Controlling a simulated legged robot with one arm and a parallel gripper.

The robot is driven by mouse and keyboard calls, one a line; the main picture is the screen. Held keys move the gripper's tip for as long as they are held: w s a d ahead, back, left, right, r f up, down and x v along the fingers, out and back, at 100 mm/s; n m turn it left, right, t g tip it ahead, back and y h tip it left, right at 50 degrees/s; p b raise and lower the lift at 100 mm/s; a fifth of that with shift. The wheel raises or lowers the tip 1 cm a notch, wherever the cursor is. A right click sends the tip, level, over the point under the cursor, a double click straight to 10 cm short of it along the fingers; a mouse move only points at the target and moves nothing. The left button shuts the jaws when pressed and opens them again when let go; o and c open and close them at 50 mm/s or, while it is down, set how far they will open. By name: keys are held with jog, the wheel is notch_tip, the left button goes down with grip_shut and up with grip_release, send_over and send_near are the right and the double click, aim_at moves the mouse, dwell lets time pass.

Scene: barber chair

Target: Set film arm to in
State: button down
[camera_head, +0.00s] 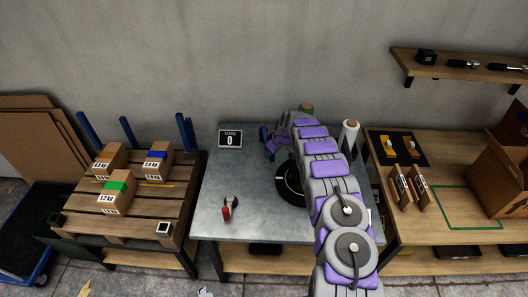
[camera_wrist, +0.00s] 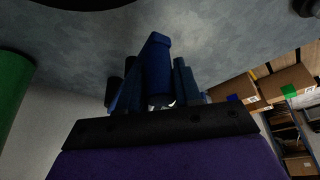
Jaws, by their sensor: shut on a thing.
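My gripper (camera_head: 268,143) is at the back of the grey metal table, left of my arm links. In the wrist view my gripper (camera_wrist: 153,98) is shut on a dark blue upright piece (camera_wrist: 157,62) between its fingers. This piece may be the film arm's handle, but I cannot tell for sure. A white film roll (camera_head: 350,134) stands upright at the table's back right. A black round turntable (camera_head: 287,188) is partly hidden behind my arm. A green roll (camera_wrist: 14,98) shows at the left of the wrist view. The rest of the film arm is hidden.
The metal table (camera_head: 222,180) holds a counter sign (camera_head: 231,138) reading 0 and a red-handled tool (camera_head: 227,212). A pallet (camera_head: 145,205) with several cartons stands left. A wooden bench (camera_head: 440,170) with an open carton stands right. The table's left front is mostly clear.

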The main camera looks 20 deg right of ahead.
jog(key=shift+d, duration=0.45)
jog(key=c, duration=0.8)
grip_release()
jog(key=shift+d, duration=0.15)
jog(key=shift+c, duration=0.2)
jog(key=p+v, duration=0.2)
jog(key=v, duration=1.5)
jog(key=shift+s+r, duration=0.1)
jog(key=shift+r, duration=0.1)
